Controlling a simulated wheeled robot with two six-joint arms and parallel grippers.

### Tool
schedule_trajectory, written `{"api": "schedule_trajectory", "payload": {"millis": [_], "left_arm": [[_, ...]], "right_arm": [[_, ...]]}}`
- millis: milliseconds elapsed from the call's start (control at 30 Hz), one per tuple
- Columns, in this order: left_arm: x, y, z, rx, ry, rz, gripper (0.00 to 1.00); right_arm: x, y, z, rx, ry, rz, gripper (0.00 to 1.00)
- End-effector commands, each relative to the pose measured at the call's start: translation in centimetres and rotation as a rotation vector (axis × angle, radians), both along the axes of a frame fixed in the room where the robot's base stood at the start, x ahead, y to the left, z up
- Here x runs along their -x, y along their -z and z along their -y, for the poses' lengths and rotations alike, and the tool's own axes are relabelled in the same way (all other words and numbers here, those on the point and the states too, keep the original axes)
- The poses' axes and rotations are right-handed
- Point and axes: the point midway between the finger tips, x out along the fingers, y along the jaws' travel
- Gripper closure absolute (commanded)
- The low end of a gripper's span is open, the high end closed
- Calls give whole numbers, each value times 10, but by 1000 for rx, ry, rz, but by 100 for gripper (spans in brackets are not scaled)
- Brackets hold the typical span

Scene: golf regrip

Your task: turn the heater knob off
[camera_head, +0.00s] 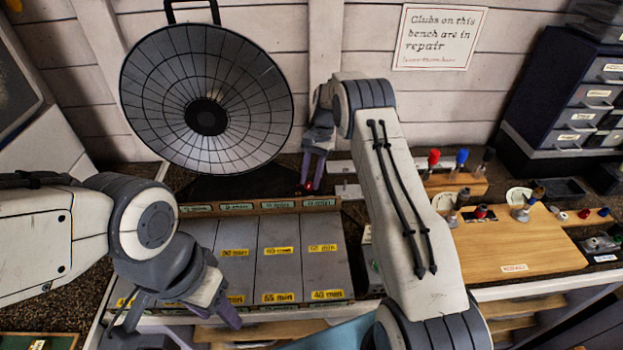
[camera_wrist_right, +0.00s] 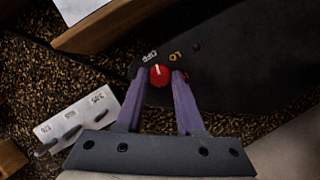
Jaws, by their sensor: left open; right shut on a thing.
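The heater has a large round grille (camera_head: 240,75) against the back wall and a dark base (camera_wrist_right: 250,70) on the bench. Its red knob (camera_wrist_right: 159,75) sits on that base and also shows in the head view (camera_head: 309,187). OFF and LO are printed beside the knob. Its white mark points up in the wrist view, roughly between the two labels. My right gripper (camera_wrist_right: 160,80) is shut on the knob, with a purple finger on each side; it also shows in the head view (camera_head: 312,172). My left gripper (camera_head: 178,316) is open and empty over the front of the bench.
Grey labelled trays (camera_head: 278,270) fill the bench middle. A small white numbered plate (camera_wrist_right: 76,120) lies near the right gripper. A wooden board (camera_head: 515,245) with small parts is at right, before a drawer cabinet (camera_head: 570,90).

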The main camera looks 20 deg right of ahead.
Motion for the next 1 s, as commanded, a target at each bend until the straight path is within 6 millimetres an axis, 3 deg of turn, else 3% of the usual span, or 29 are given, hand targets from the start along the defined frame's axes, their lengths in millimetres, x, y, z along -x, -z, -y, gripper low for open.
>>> {"api": "schedule_trajectory", "payload": {"millis": [400, 967, 1000], "left_arm": [[0, 3, 0, 0, 0, 0, 50], [0, 4, 0, 0, 0, 0, 50], [0, 4, 0, 0, 0, 0, 50]], "right_arm": [[-1, 0, -1, 2, -193, 1, 100], [-1, 0, -1, 0, -220, -1, 100], [-1, 0, -1, 0, -220, -1, 52]]}}
